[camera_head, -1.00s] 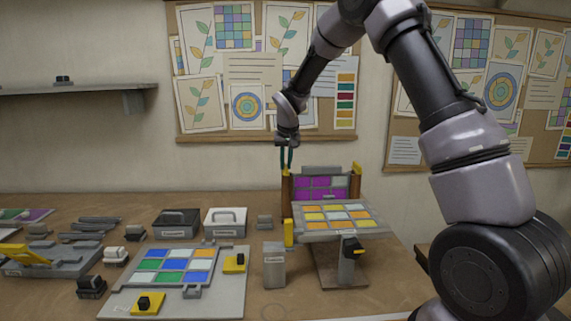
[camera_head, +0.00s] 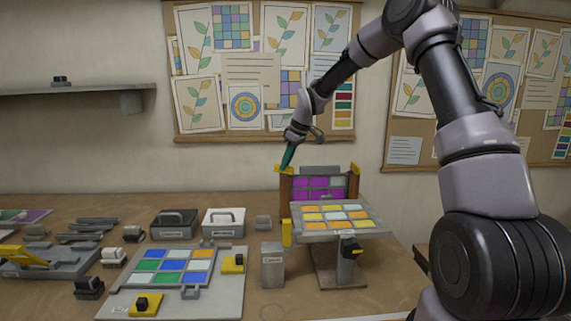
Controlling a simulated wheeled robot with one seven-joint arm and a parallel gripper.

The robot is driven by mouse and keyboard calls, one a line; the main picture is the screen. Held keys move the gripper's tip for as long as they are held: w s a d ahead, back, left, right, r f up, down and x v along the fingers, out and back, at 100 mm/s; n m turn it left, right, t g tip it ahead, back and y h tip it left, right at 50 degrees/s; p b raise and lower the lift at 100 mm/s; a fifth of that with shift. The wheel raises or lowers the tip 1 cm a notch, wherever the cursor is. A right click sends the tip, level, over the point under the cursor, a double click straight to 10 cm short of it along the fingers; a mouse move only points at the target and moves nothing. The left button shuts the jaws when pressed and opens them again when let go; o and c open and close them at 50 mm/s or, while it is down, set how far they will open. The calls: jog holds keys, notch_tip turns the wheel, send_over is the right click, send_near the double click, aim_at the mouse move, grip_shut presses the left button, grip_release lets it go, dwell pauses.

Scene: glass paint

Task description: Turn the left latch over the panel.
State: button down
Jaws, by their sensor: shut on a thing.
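The panel (camera_head: 318,188), with purple and pale panes, stands upright between two brown posts at the back of the bench. The left latch (camera_head: 278,168) is a small yellow piece on top of the left post (camera_head: 286,189). My gripper (camera_head: 287,163) comes down on it from above, tilted, with its teal fingers shut on the latch. The fingers partly hide the latch, so I cannot tell its exact angle. The right latch (camera_head: 355,168) is yellow and sits on top of the right post (camera_head: 354,185).
A tilted stand with yellow and orange panes (camera_head: 336,216) is in front of the panel. A grey block (camera_head: 272,266) stands left of it. A board with blue and green panes (camera_head: 225,290) lies front left.

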jog(key=n, duration=0.1)
jog(key=n+g, duration=0.1)
jog(key=n, duration=0.1)
jog(key=shift+w+d+n+y, duration=0.1)
jog(key=shift+w+n+y, duration=0.1)
jog(key=shift+n+y, duration=0.1)
jog(key=shift+w+n+g, duration=0.15)
jog(key=shift+n+g, duration=0.75)
jog(key=shift+n, duration=0.8)
jog(key=c, duration=0.9)
grip_release()
jog(key=v, duration=1)
jog(key=shift+d+r, duration=0.25)
jog(key=shift+r, duration=0.1)
